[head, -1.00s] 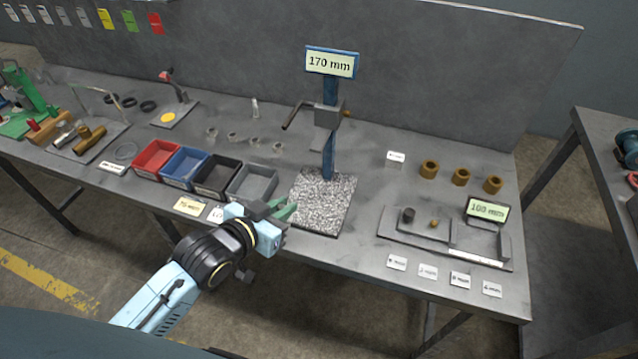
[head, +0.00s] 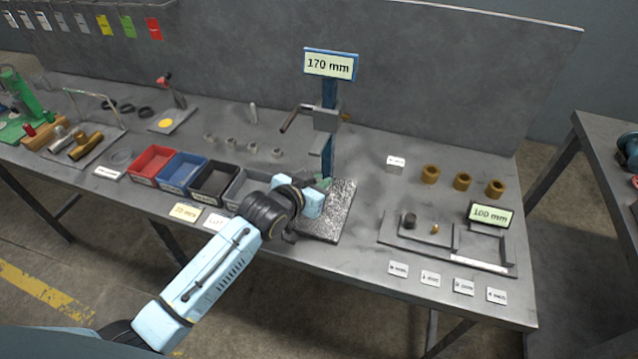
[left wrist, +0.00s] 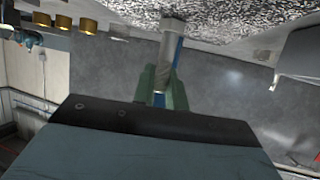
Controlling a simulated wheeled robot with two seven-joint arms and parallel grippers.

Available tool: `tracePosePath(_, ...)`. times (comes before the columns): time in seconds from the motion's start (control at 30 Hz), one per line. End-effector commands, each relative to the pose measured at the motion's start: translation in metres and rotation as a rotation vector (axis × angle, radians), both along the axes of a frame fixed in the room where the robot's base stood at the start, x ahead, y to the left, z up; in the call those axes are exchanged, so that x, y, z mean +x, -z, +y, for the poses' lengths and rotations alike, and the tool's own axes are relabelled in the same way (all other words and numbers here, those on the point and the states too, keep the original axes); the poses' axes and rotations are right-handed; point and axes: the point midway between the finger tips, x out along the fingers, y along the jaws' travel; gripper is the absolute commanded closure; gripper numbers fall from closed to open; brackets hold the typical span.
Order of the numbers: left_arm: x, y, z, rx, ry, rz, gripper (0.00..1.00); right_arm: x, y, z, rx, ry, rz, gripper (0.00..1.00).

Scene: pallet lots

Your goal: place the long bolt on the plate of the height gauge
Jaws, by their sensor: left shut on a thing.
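The height gauge has a blue post (head: 329,95) with a 170 mm sign and a grey sliding arm (head: 325,120). Its speckled plate (head: 337,215) lies at the foot of the post, and it also shows at the top of the left wrist view (left wrist: 235,10). My left gripper (head: 322,184) is over the plate, close in front of the post. In the left wrist view, its green fingers (left wrist: 164,88) are shut on the grey long bolt (left wrist: 173,42). The bolt's wider end is at the plate; I cannot tell whether they touch. My right gripper is not in view.
Red (head: 153,163), blue (head: 183,172) and dark bins (head: 214,182) and a grey bin (head: 245,185) stand left of the plate. A grey tray (head: 400,243) with a 100 mm sign and several bronze bushings (head: 462,181) are on the right. Bare table lies between plate and tray.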

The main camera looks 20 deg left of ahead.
Motion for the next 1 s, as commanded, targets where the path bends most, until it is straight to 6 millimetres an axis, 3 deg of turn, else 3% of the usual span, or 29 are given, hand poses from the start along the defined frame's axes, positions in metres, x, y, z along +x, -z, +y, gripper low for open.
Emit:
tracePosePath(0.37,0.000,0.005,0.000,-0.001,0.000,-0.002,1.00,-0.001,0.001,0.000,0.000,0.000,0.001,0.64)
tracePosePath(0.4,0.000,0.004,0.000,0.000,0.000,-0.001,0.81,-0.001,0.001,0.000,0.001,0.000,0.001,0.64)
tracePosePath(0.53,0.000,0.004,0.000,0.000,0.000,-0.001,0.65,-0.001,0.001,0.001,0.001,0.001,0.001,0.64)
tracePosePath(0.87,0.000,0.000,0.000,0.000,0.000,-0.003,0.65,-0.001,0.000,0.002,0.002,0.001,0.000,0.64)
tracePosePath(1.0,-0.014,-0.005,0.004,-0.001,0.000,-0.002,0.65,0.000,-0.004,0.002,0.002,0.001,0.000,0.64)
